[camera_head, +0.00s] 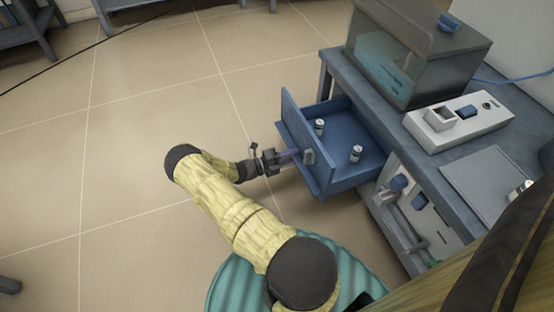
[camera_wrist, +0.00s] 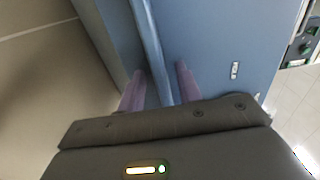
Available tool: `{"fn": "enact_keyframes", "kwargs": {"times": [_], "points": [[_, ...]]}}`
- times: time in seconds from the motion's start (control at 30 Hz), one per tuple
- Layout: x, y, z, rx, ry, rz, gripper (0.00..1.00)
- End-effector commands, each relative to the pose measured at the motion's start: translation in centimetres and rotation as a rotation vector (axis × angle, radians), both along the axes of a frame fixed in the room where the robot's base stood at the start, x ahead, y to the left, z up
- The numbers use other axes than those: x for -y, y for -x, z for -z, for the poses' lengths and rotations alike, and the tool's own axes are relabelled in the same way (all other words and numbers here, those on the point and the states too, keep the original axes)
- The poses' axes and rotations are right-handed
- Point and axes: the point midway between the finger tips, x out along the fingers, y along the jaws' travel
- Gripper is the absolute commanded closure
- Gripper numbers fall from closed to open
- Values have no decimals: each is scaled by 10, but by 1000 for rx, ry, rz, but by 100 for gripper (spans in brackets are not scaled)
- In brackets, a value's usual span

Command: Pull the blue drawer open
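The blue drawer (camera_head: 345,183) stands pulled out from under the bench in the head view. Two small metallic cylinders (camera_head: 319,126) (camera_head: 356,153) stand upright inside it. My gripper (camera_head: 290,156) is at the outer face of the drawer front, beside a small grey piece (camera_head: 309,157) there. In the wrist view, the purple fingers of my gripper (camera_wrist: 160,80) stand apart on either side of a narrow blue bar or edge (camera_wrist: 154,50) of the drawer. Small gaps seem to show between the fingers and it. The exact contact at the fingertips is hard to see.
A furnace-like box with a glass front (camera_head: 390,62) and a white device (camera_head: 458,122) stand on the bench (camera_head: 430,150). The tiled floor (camera_head: 130,120) left of the drawer is clear.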

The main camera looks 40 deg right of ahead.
Motion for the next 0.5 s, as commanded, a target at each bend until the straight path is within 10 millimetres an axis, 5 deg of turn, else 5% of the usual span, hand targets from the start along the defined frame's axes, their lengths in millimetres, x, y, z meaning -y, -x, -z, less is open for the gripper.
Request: {"fn": "enact_keyframes", "kwargs": {"times": [0.5], "points": [[-82, -28, -3, 2, -3, -4, 65]]}}
